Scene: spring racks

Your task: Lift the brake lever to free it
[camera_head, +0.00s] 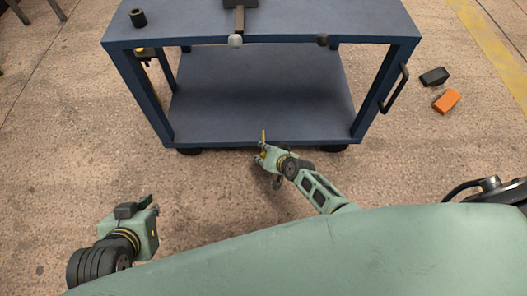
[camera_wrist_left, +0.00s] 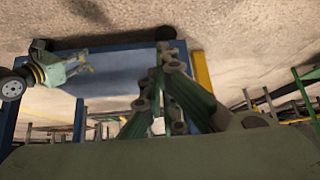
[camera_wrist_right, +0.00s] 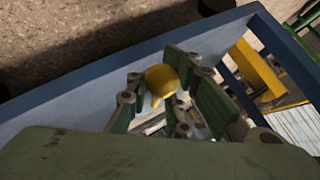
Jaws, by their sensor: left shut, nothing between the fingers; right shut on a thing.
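The yellow brake lever (camera_head: 264,136) stands at the front lower edge of the blue cart (camera_head: 350,118). My right gripper (camera_head: 262,148) reaches it from the front and is shut on it. In the right wrist view the lever's rounded yellow end (camera_wrist_right: 161,80) sits between the fingers; its lower part is partly hidden. My left gripper (camera_head: 146,205) is at the lower left, away from the cart's front, and in the left wrist view its fingers (camera_wrist_left: 166,60) are together and empty.
The cart's lower shelf (camera_head: 260,90) is empty. A black cylinder (camera_head: 138,17) stands on its top. A black block (camera_head: 435,76) and an orange block (camera_head: 447,101) lie on the floor at right. The floor between my arms is clear.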

